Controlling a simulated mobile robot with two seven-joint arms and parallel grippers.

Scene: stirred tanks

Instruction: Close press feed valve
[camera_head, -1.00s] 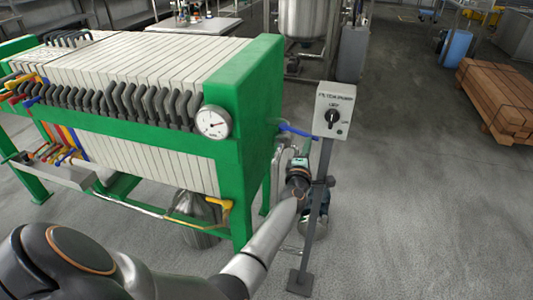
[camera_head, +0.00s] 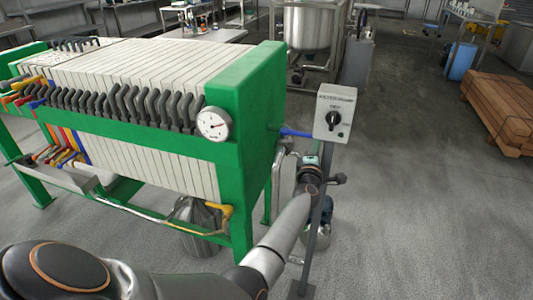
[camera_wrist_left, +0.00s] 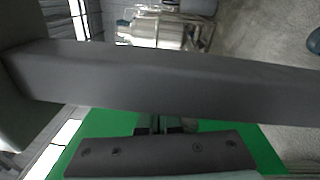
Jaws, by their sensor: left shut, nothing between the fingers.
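The press feed valve is not labelled. A blue lever (camera_head: 296,133) sticks out to the right from the green end plate of the filter press (camera_head: 258,100), and its tip reaches the control box post. I cannot tell whether it is the feed valve's handle. My left arm reaches in from the lower left. In the left wrist view, a dark grey bar crosses close in front and hides much. My right gripper is not in view.
The control box (camera_head: 335,112) with a black knob stands on a thin post (camera_head: 321,225), very close to my left wrist. A pressure gauge (camera_head: 214,124) and yellow handle (camera_head: 219,208) are on the press. A steel tank (camera_head: 308,30) stands behind. Floor at right is clear up to stacked timber (camera_head: 500,108).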

